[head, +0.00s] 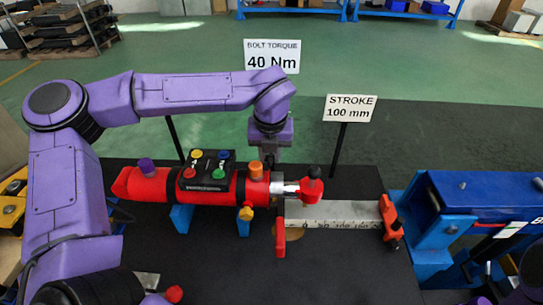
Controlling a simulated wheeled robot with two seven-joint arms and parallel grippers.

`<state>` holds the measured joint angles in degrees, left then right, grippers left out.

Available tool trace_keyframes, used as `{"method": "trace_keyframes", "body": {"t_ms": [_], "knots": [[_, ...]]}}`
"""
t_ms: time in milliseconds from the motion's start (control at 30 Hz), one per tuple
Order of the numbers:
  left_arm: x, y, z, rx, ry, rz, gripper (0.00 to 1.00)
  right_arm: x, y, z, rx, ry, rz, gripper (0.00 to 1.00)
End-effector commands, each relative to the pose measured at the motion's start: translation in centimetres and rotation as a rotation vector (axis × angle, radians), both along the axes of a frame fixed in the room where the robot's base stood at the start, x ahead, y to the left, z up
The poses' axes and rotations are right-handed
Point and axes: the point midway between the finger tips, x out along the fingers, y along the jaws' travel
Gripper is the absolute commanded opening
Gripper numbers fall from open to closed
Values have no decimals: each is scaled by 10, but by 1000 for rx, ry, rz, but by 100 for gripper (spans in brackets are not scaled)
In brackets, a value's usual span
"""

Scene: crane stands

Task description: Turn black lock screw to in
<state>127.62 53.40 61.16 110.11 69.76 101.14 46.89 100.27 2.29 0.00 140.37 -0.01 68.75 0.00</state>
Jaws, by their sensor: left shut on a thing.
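A red cylinder (150,184) lies across the black bench top, with a metal rod coming out of its right end. A black-topped knob (313,172) stands on a red collar on that rod. My left gripper (270,163) points down at the cylinder's right end, just right of an orange knob (256,169). It is shut on a small part there, which its fingers hide. I cannot tell whether this part is the black lock screw. The black-topped knob stands apart, to the right of the fingers. My right gripper is not in view; only bits of that arm show at the lower right.
A box with coloured buttons (207,171) sits on the cylinder. A scale bar (335,214) runs right to a red stop (390,218). A blue machine (480,200) stands at the right. Signs read 40 Nm (271,57) and 100 mm (350,108). The front bench top is largely clear.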

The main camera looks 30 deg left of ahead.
Motion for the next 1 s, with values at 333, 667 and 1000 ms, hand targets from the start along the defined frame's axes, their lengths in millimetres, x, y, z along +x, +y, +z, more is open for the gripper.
{"method": "trace_keyframes", "body": {"t_ms": [333,667,1000], "knots": [[-1,5,2,-148,-75,-279,0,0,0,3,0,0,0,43],[-1,8,3,-288,-142,-549,0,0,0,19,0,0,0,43],[1,12,0,-432,-211,-826,0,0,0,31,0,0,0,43]]}}
